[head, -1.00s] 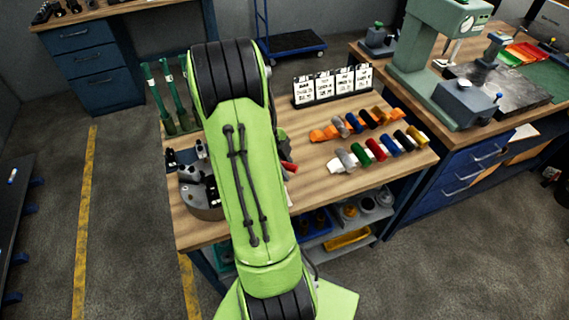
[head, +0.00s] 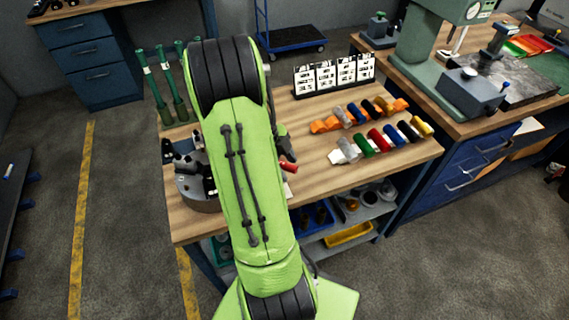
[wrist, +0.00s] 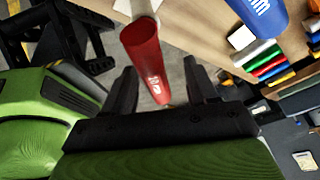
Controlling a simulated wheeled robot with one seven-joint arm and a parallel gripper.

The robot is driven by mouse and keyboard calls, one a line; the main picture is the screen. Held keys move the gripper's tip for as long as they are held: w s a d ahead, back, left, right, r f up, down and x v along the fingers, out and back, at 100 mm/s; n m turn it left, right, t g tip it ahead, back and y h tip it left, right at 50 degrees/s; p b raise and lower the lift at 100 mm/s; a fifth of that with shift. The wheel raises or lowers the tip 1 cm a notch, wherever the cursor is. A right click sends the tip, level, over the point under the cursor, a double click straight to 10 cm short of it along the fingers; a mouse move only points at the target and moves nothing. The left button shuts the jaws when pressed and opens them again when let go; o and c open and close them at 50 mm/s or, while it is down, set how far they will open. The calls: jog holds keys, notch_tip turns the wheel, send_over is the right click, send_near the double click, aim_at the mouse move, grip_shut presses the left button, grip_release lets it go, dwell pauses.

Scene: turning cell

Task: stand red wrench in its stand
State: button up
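A red cylinder with white markings, which I take to be the red wrench's handle (wrist: 146,58), runs between my two black fingers in the wrist view. A pale part shows at its upper end. My gripper (wrist: 160,85) is open, with a gap showing between the red handle and the right finger. In the head view a short red piece (head: 288,167) sticks out beside my arm, just below a dark finger of my gripper (head: 284,143). My arm hides the rest of it. I cannot make out which thing is the red wrench's stand.
The wooden bench (head: 325,190) bears two rows of coloured cylinders (head: 376,138), a card rack (head: 335,75), and a round grey base with black holders (head: 190,180) to the left. A blue cylinder (wrist: 258,12) is close to the wrist camera. The bench's middle is mostly clear.

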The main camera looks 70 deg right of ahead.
jog(key=p+v, duration=0.3)
jog(key=v, duration=1.2)
jog(key=shift+r, duration=0.35)
jog(key=shift+w+a, duration=0.1)
